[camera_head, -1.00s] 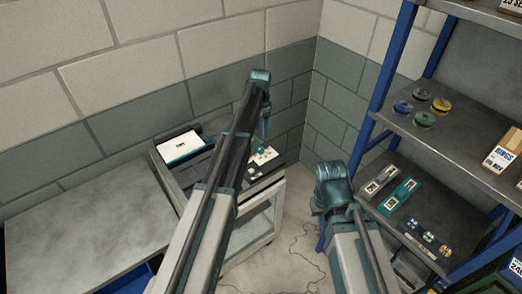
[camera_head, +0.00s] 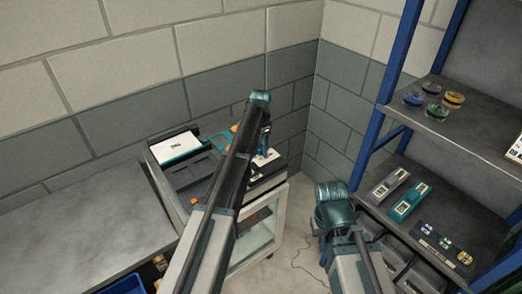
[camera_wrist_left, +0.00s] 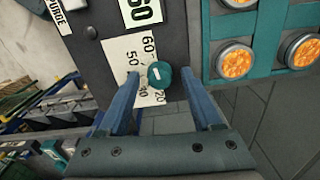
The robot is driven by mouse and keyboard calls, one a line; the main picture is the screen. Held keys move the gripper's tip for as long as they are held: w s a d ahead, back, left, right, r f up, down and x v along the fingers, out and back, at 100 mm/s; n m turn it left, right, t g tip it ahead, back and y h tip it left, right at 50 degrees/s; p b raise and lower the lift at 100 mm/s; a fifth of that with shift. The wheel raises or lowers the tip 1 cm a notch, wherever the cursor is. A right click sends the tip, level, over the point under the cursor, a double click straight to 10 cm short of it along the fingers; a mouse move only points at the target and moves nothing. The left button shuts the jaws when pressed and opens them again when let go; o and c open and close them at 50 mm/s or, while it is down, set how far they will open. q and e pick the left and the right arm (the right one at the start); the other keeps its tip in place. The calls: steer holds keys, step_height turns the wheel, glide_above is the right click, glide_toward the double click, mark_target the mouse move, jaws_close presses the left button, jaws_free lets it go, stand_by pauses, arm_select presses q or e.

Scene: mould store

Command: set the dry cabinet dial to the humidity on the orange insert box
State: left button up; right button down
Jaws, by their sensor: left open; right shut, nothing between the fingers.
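The dry cabinet (camera_head: 254,224) has a glass door and stands in the corner. Its teal dial knob (camera_wrist_left: 160,74) shows in the left wrist view on a white scale plate (camera_wrist_left: 144,55), where 60, 50 and 20 are readable. The knob has a short white mark; I cannot tell its exact setting. My left gripper (camera_wrist_left: 160,80) is open, its blue fingers on either side of the knob; contact is unclear. It also shows above the cabinet (camera_head: 264,142). My right gripper (camera_head: 324,248) is shut and empty, right of the cabinet. I cannot pick out an orange insert box label.
A teal holder (camera_wrist_left: 269,69) with round orange-filled containers (camera_wrist_left: 238,62) lies beside the dial panel. A grey worktop (camera_head: 90,235) is left. A blue-framed shelf (camera_head: 400,225) with small boxes is right.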

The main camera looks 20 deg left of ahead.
arm_select(q)
jaws_close()
steer(key=shift+n, duration=0.3)
steer(key=n, duration=0.7)
steer(key=shift+n, duration=0.3)
steer(key=n, duration=0.3)
steer(key=shift+n, duration=2.2)
